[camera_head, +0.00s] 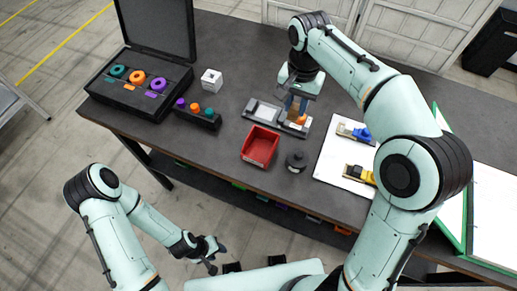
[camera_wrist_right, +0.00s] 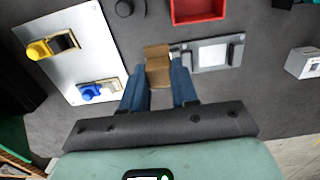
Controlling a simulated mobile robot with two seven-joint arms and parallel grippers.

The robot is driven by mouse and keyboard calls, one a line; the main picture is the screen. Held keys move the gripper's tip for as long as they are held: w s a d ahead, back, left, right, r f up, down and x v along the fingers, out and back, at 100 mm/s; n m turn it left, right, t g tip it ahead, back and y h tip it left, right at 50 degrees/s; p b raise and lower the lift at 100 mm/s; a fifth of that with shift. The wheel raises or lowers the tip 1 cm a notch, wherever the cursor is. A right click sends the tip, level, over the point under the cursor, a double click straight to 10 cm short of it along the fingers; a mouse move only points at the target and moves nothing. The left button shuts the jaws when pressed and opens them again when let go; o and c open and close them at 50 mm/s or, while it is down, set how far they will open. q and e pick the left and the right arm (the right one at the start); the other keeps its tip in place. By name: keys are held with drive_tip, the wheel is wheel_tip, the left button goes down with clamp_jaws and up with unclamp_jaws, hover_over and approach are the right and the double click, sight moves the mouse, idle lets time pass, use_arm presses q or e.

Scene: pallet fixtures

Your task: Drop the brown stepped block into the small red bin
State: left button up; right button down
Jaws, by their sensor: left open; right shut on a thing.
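The brown stepped block (camera_wrist_right: 157,57) is between the blue fingers of my right gripper (camera_wrist_right: 159,82) in the right wrist view. My right gripper (camera_head: 297,104) is shut on it in the head view, over the right end of the grey fixture (camera_head: 262,112); I cannot tell whether the block touches the fixture. The small red bin (camera_head: 260,146) stands on the dark table, nearer the front edge than the fixture. Its edge also shows at the top of the right wrist view (camera_wrist_right: 198,18). My left gripper (camera_head: 210,258) is open and empty, low in front of the table.
A black round knob-like part (camera_head: 296,161) stands right of the bin. A white plate (camera_head: 333,164) with blue and yellow fixtures lies further right. A peg holder (camera_head: 197,119), a white cube (camera_head: 211,79) and an open black case (camera_head: 138,88) are at left.

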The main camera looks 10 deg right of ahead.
drive_tip(key=a+f+b, duration=0.2)
drive_tip(key=f, duration=0.1)
drive_tip(key=s+a+f+b, duration=0.1)
drive_tip(key=a+f+b, duration=0.1)
drive_tip(key=a+f, duration=0.1)
drive_tip(key=s+a+f+b, duration=0.1)
drive_tip(key=a+f+b, duration=0.1)
drive_tip(key=f, duration=0.1)
drive_tip(key=shift+a, duration=0.3)
use_arm(q)
drive_tip(key=s+f, duration=0.3)
drive_tip(key=f, duration=0.5)
drive_tip(key=shift+s+a, duration=0.25)
drive_tip(key=shift+s, duration=0.05)
drive_tip(key=shift+f, duration=0.1)
use_arm(e)
drive_tip(key=c, duration=0.8)
unclamp_jaws()
use_arm(q)
drive_tip(key=r+p, duration=0.1)
drive_tip(key=w+r+p, duration=0.1)
drive_tip(key=r+p, duration=0.1)
drive_tip(key=r, duration=0.1)
drive_tip(key=shift+w, duration=0.3)
use_arm(e)
wheel_tip(320, 180, up, 14)
drive_tip(key=shift+f, duration=0.25)
